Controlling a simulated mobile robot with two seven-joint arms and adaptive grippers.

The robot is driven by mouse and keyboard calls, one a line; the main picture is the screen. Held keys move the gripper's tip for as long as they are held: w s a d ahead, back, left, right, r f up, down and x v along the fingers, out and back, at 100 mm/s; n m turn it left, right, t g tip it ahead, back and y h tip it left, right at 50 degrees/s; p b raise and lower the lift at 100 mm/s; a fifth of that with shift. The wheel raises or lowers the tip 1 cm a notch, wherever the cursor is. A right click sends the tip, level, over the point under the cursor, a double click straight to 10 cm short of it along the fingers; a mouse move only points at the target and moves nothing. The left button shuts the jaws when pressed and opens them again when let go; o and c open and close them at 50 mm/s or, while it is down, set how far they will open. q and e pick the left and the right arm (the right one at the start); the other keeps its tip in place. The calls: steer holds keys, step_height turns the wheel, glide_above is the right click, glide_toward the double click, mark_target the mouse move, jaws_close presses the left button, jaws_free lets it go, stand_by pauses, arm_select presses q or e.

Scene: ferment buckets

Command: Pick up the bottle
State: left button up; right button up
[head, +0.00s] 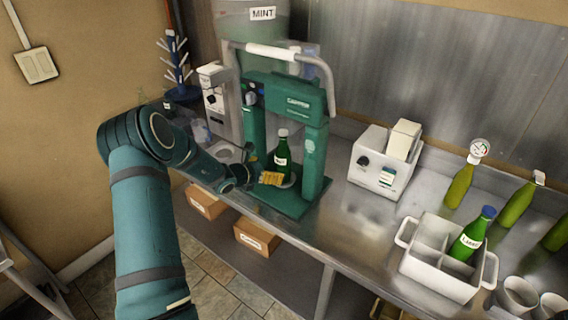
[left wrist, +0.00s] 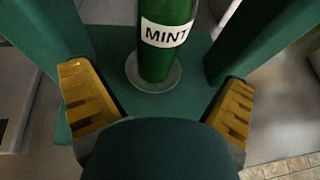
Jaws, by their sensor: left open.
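The green bottle (head: 282,158) with a white cap and white label stands upright on a round plate in the green machine (head: 287,100). In the left wrist view the bottle (left wrist: 165,60) shows its label reading MINT, and its top is cut off. My left gripper (head: 268,178) reaches in from the left at the front of the machine, low beside the bottle. In the left wrist view my left gripper (left wrist: 158,102) is open, its yellow fingers wide apart on either side in front of the bottle, not touching it. My right gripper is not in view.
The machine's two green posts (head: 314,160) flank the bottle closely. A white crate (head: 434,272) holding another green bottle (head: 472,234) stands at the right. A white box device (head: 380,165) stands behind it. The metal counter (head: 345,222) between machine and crate is clear.

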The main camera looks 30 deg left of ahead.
mark_target(283, 165)
arm_select(q)
steer(key=x, duration=0.7)
steer(key=shift+w+f, duration=0.1)
steer(key=shift+w, duration=0.15)
steer(key=c, duration=1.4)
